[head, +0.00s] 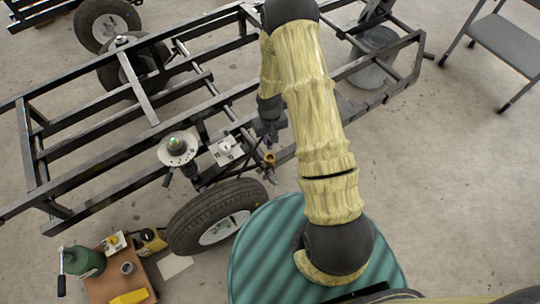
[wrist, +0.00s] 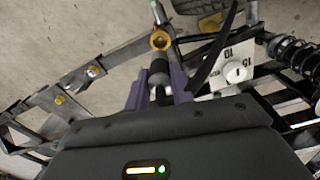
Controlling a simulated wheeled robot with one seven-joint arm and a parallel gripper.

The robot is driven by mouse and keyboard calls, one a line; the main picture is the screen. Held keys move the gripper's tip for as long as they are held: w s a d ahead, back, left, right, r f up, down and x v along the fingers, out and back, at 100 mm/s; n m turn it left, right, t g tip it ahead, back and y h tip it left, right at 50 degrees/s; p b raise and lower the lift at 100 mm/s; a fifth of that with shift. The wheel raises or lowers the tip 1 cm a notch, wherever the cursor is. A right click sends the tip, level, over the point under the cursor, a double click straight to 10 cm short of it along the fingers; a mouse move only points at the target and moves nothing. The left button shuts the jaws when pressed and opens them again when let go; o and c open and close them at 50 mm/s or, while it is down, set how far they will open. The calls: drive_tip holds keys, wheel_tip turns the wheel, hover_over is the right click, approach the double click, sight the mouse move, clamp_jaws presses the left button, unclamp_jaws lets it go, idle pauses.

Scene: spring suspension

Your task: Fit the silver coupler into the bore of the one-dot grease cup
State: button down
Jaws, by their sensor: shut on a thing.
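My gripper (wrist: 158,88) has its two purple fingers shut on a small grey cylindrical piece, which I take for the silver coupler (wrist: 158,68); its lower part is dark. A brass ring with an open bore (wrist: 160,40), which looks like a grease cup, is just beyond the held piece in the wrist view. I cannot make out dots on it. The brass ring also shows in the head view (head: 269,159), just below my gripper (head: 268,132). I cannot tell whether coupler and ring touch. The held piece is too small to make out in the head view.
A white plate with numbers and a knob (wrist: 236,71) is right of my gripper, near a coil spring (wrist: 296,52). The black frame (head: 108,155) surrounds the area.

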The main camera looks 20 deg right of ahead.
sight(270, 146)
drive_tip(key=shift+f+b, duration=0.7)
drive_tip(key=shift+f, duration=2.45)
drive_tip(key=shift+f+b, duration=0.4)
drive_tip(key=shift+f, duration=1.5)
drive_tip(key=shift+f, duration=0.15)
drive_tip(key=c, duration=1.2)
unclamp_jaws()
